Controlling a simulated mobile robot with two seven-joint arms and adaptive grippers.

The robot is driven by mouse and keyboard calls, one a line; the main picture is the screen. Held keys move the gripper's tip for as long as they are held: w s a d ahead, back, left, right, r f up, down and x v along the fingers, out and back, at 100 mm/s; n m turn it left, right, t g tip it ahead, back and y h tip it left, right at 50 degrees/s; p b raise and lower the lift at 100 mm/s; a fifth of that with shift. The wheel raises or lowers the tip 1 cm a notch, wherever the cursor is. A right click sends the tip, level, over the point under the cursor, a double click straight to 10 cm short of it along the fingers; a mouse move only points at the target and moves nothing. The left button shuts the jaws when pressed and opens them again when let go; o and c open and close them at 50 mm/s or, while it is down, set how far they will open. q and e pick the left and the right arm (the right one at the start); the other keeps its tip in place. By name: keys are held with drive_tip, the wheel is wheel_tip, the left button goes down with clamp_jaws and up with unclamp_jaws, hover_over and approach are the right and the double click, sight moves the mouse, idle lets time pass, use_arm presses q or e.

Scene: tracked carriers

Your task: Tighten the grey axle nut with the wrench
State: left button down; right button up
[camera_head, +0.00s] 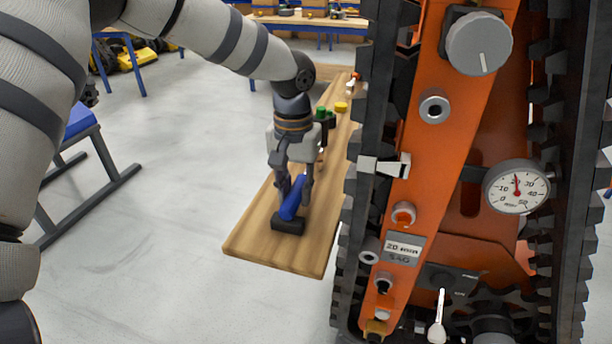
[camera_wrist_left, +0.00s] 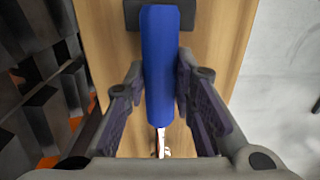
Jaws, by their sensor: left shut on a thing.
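My left gripper (camera_head: 296,200) points down over the wooden bench and is shut on the blue handle of a tool (camera_head: 291,204), likely the wrench. In the left wrist view the blue handle (camera_wrist_left: 160,70) lies between my fingers (camera_wrist_left: 160,105). A black block (camera_head: 288,223) is at its far end, and a thin pale metal part (camera_wrist_left: 160,142) shows at the near end. On the orange carrier side are a grey round fastener (camera_head: 434,107) and a smaller grey one (camera_head: 369,257). I cannot tell which is the axle nut. My right gripper is not in view.
The wooden bench (camera_head: 262,246) runs beside the black track (camera_head: 352,225), close right of my gripper. Green (camera_head: 321,113) and yellow (camera_head: 341,106) items stand farther back. The carrier bears a dial gauge (camera_head: 516,187), a grey knob (camera_head: 478,43) and a white lever (camera_head: 438,328).

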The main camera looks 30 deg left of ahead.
use_arm(q)
wheel_tip(320, 180, up, 5)
drive_tip(key=shift+r+p, duration=0.15)
drive_tip(key=shift+p, duration=0.5)
drive_tip(key=shift+r, duration=0.9)
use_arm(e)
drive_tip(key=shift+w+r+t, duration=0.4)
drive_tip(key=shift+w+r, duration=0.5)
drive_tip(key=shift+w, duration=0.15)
